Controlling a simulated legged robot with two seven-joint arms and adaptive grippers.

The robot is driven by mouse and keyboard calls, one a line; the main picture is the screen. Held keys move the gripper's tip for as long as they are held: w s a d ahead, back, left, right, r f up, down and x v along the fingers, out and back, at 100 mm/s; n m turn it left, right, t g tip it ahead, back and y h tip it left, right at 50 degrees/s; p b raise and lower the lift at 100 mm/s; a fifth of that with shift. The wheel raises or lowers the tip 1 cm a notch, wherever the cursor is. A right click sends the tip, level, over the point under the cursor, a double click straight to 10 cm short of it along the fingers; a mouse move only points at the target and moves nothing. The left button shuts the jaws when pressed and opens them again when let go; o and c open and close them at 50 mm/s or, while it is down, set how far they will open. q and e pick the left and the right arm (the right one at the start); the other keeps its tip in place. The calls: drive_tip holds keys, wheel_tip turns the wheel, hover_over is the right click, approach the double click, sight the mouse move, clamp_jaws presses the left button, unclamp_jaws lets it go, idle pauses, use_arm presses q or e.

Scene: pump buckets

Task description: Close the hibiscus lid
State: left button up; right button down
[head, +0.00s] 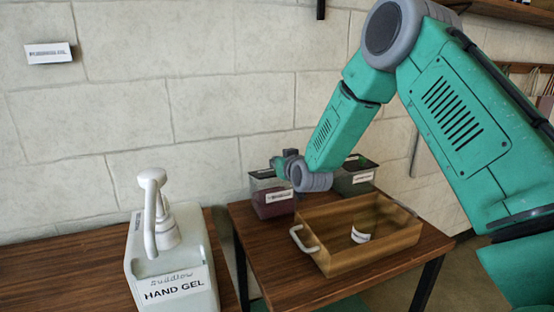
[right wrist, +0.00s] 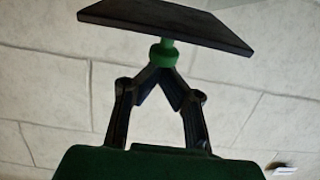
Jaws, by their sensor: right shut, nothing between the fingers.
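A clear bin with dark red contents (head: 271,208) and a white label stands at the back left of the small table. The label is too small to read. My right gripper (head: 281,163) is at this bin's top, partly hidden by its own wrist. In the right wrist view a dark flat lid (right wrist: 165,22) with a green knob (right wrist: 163,55) shows just beyond the fingertips of my right gripper (right wrist: 161,75). The fingers are shut, with the knob at their tips and not between them. I cannot tell in the head view how the lid sits on the bin. My left gripper is not in view.
A second dark bin (head: 354,180) with a label stands at the back right. A wooden tray (head: 325,262) with a white handle holds a clear, labelled container (head: 361,236). A hand gel pump dispenser (head: 172,285) stands on the left table. A stone wall is close behind.

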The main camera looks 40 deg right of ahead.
drive_tip(key=shift+s+a+f, duration=0.3)
drive_tip(key=shift+s+f, duration=0.25)
drive_tip(key=shift+f, duration=0.2)
drive_tip(key=shift+s+f, duration=0.1)
drive_tip(key=shift+f, duration=0.3)
drive_tip(key=shift+s+f+b, duration=0.2)
drive_tip(key=shift+s+f, duration=0.1)
drive_tip(key=shift+f, duration=0.25)
drive_tip(key=shift+s+f+b, duration=0.2)
drive_tip(key=shift+s+f, duration=0.05)
drive_tip(key=shift+f, duration=0.3)
drive_tip(key=shift+s, duration=0.1)
drive_tip(key=r+v, duration=0.1)
drive_tip(key=v, duration=1)
